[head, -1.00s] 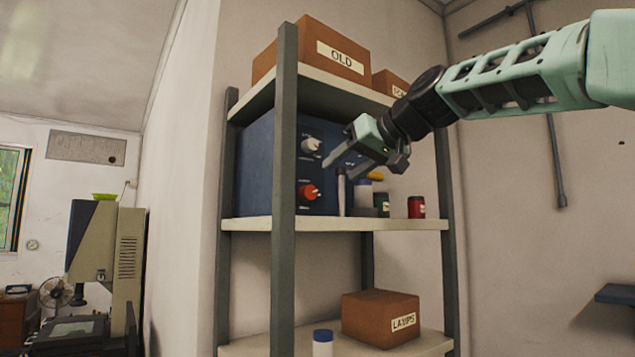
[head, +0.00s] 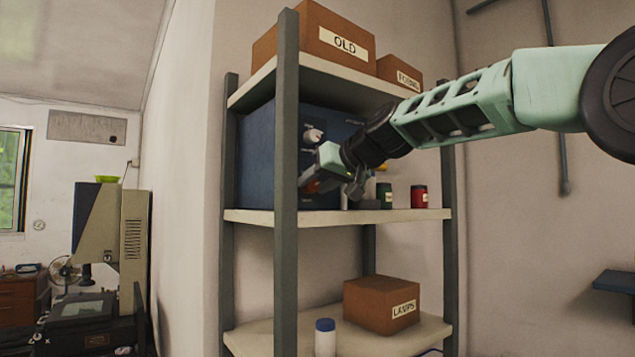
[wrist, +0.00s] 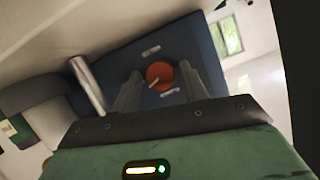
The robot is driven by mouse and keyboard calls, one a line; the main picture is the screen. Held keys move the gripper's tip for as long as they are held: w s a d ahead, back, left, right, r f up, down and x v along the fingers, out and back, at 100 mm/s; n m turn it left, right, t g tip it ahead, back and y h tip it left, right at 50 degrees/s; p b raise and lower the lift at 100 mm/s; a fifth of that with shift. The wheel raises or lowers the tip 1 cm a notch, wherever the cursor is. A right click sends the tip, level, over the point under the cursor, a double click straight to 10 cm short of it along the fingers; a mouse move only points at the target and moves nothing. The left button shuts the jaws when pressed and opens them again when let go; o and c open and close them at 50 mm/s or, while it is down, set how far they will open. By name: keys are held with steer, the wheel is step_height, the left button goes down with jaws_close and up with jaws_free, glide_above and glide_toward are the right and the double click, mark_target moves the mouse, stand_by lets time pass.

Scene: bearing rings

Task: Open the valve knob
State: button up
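A dark blue box (head: 258,160) stands on the middle shelf and carries a white knob (head: 313,135) above a red knob (head: 312,186). In the wrist view the red round knob (wrist: 160,75) with a pale pointer lies between my two fingers, with small labels above and below it that I cannot read surely. My gripper (head: 322,184) is in front of the box and partly covers the red knob in the head view. In the wrist view my gripper (wrist: 160,68) is open, one finger on either side of the knob. I cannot tell whether the fingers touch it.
A grey post (head: 285,200) of the shelf rack stands just left of my gripper. A green can (head: 385,196) and a red can (head: 419,196) stand to the right on the same shelf. A silver cylinder (wrist: 88,85) stands close beside my fingers.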

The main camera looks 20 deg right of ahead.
steer(key=c, duration=0.6)
steer(key=shift+d+f+m+b, duration=0.1)
steer(key=shift+f+m+b, duration=0.2)
steer(key=shift+b, duration=0.7)
steer(key=shift+f+m+y+b, duration=0.1)
steer(key=shift+m+y+b, duration=0.35)
steer(key=shift+b, duration=0.25)
steer(key=shift+m+y+b, duration=0.45)
steer(key=shift+b, duration=0.3)
steer(key=shift+r+m, duration=0.3)
steer(key=o, duration=0.9)
steer(key=shift+o, duration=0.2)
steer(key=shift+d, duration=0.1)
steer(key=b+v, duration=0.6)
steer(key=v, duration=1.1)
steer(key=shift+d+b, duration=0.25)
steer(key=shift+b, duration=0.05)
